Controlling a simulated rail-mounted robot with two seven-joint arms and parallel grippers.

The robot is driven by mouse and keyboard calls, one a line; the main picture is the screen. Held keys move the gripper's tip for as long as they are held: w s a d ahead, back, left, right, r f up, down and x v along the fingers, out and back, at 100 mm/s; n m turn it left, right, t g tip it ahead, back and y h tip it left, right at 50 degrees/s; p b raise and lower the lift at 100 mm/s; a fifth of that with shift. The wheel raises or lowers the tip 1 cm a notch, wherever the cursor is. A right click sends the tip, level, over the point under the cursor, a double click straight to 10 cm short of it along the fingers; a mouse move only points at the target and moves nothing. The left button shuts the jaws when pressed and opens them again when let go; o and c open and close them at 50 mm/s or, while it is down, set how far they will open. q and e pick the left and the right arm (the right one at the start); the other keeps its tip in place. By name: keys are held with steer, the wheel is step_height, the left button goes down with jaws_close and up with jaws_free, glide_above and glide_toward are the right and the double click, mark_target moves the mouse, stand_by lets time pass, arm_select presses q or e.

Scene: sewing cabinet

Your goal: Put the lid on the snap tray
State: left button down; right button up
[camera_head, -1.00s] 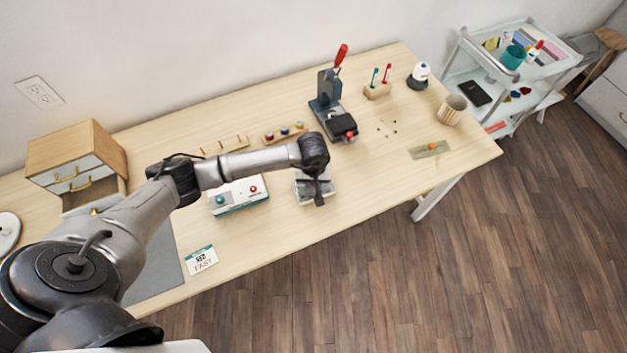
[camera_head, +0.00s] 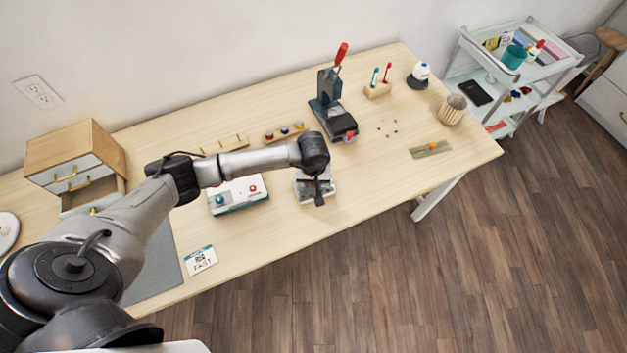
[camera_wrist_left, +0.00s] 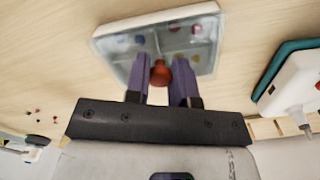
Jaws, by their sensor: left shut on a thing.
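The snap tray (camera_head: 301,192) is a small light tray near the front middle of the table, partly hidden under my left gripper (camera_head: 318,197). In the left wrist view the tray (camera_wrist_left: 118,28) has a pale rim and compartments with blue and red bits. A clear lid (camera_wrist_left: 150,42) with a red knob (camera_wrist_left: 160,73) shows over it. My left gripper (camera_wrist_left: 160,88) is shut on the knob, one purple finger on each side. I cannot tell whether the lid touches the tray rim all round. My right gripper is out of view.
A white box with a teal base (camera_head: 238,195) stands left of the tray. A press with a red handle (camera_head: 333,105) and a wooden rack with spools (camera_head: 284,132) stand behind. A card (camera_head: 201,260) lies at front left.

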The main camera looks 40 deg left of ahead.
arm_select(q)
steer(key=shift+f, duration=0.1)
steer(key=c, duration=0.9)
jaws_free()
steer(key=shift+r, duration=0.5)
step_height(320, 180, up, 13)
steer(key=shift+f+p, duration=0.1)
steer(key=shift+p, duration=0.45)
